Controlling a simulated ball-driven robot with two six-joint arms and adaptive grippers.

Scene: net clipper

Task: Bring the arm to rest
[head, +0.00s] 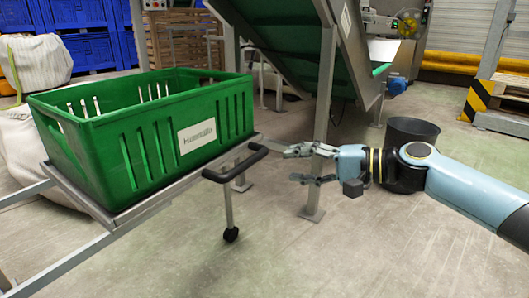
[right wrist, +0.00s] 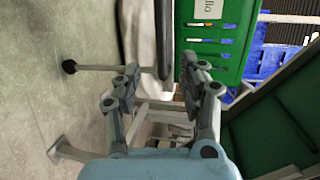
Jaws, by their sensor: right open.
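My right gripper (head: 300,165) is open and empty in the head view. It reaches in from the right, with its fingers pointing left toward the black handle (head: 235,164) of the metal cart. The upper finger's tip is close to the handle's right end; I cannot tell whether they touch. In the right wrist view the two fingers of the right gripper (right wrist: 160,90) stand apart with nothing between them, and the dark handle (right wrist: 163,40) shows beyond them. My left gripper is not in view.
A green crate (head: 150,135) with a white label stands on the cart's metal frame (head: 105,222). A green conveyor (head: 290,40) on grey legs rises behind my right gripper. A black bin (head: 412,130) stands behind my right arm. The floor (head: 330,250) in front is clear.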

